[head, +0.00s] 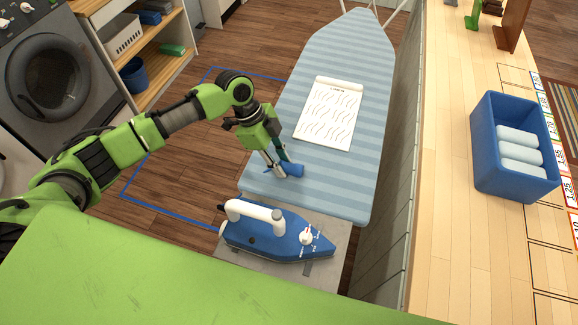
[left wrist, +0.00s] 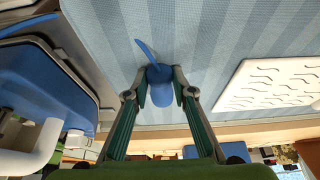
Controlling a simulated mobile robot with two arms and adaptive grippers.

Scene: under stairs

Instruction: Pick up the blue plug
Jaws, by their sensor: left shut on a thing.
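The blue plug (head: 291,170) is at the near part of the striped ironing board, in the fingers of my left gripper (head: 275,170). In the left wrist view the plug (left wrist: 160,88) sits between the two fingertips of my left gripper (left wrist: 160,90), which are closed on its sides. A thin blue strip sticks out from the plug over the board. I cannot tell whether the plug still touches the board. My right gripper is not in view.
A blue and white iron (head: 275,232) stands on a grey rest at the board's near end. A paper sheet (head: 328,113) lies on the ironing board (head: 345,55). A blue bin (head: 487,135) with rolled towels sits on the wooden counter (head: 450,200) at right.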

